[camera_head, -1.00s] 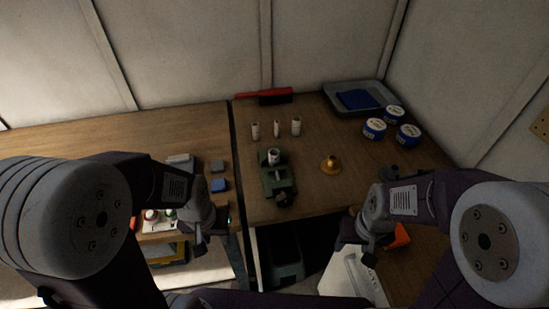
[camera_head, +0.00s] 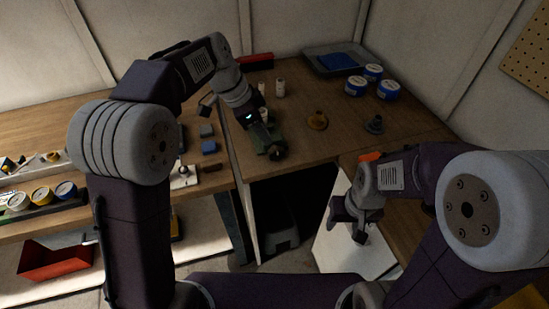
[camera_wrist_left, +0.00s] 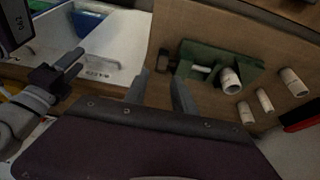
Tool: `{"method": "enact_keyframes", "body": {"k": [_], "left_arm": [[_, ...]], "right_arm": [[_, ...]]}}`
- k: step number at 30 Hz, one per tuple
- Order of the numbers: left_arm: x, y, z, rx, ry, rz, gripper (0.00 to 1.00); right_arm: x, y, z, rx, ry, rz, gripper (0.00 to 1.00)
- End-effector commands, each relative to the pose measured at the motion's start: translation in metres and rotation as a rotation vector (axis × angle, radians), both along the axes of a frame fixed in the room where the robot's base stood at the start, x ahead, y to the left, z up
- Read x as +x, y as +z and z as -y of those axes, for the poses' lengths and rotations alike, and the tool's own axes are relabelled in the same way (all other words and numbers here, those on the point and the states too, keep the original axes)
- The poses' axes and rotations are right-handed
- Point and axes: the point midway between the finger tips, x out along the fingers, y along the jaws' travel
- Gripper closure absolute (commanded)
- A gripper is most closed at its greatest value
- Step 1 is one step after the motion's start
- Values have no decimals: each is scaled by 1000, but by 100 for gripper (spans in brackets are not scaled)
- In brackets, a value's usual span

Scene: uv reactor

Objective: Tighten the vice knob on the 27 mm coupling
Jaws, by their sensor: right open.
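The green vice (camera_head: 266,140) stands on the wooden bench, partly hidden by my left arm in the head view. In the left wrist view the vice (camera_wrist_left: 240,65) has a white coupling (camera_wrist_left: 231,80) standing in its jaws and a dark knob (camera_wrist_left: 166,60) at its end. The knob also shows in the head view (camera_head: 277,153). My left gripper (camera_wrist_left: 159,78) is open and empty, its fingertips pointing towards the knob end. I cannot tell whether they touch it. My right gripper (camera_head: 350,224) is open and empty, low over the white surface at the right.
More white couplings (camera_wrist_left: 264,100) stand beside the vice. Blue-and-white tins (camera_head: 388,89) and a grey tray (camera_head: 312,59) are at the back right. A gap opens in front of the vice.

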Motion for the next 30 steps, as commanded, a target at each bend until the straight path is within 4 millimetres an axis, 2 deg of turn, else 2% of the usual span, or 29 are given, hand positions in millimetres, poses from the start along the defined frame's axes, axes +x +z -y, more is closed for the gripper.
{"method": "enact_keyframes", "body": {"k": [2, 5, 12, 16, 21, 27, 28, 30], "left_arm": [[0, 1, 1, -1, -1, 4, 68], [1, -7, 4, 0, 0, 2, 68], [6, -54, 21, 0, 0, 1, 68], [9, -72, 29, 1, 1, 3, 68], [11, -81, 33, 1, 2, 4, 68], [11, -81, 33, 1, 3, 5, 68], [11, -81, 32, 1, 3, 5, 74], [11, -81, 33, 1, 3, 5, 93]], "right_arm": [[0, 0, 0, 0, 0, 1, 46], [0, -1, 0, 0, 0, 1, 46], [0, -8, 0, 0, 0, 0, 46], [0, -10, 0, 0, 0, 0, 46], [0, -10, 0, 0, 0, 0, 46], [0, -10, 0, 0, 0, 0, 46], [0, -10, 0, 0, 0, 0, 46], [0, -10, 0, 0, 0, 0, 46]]}}
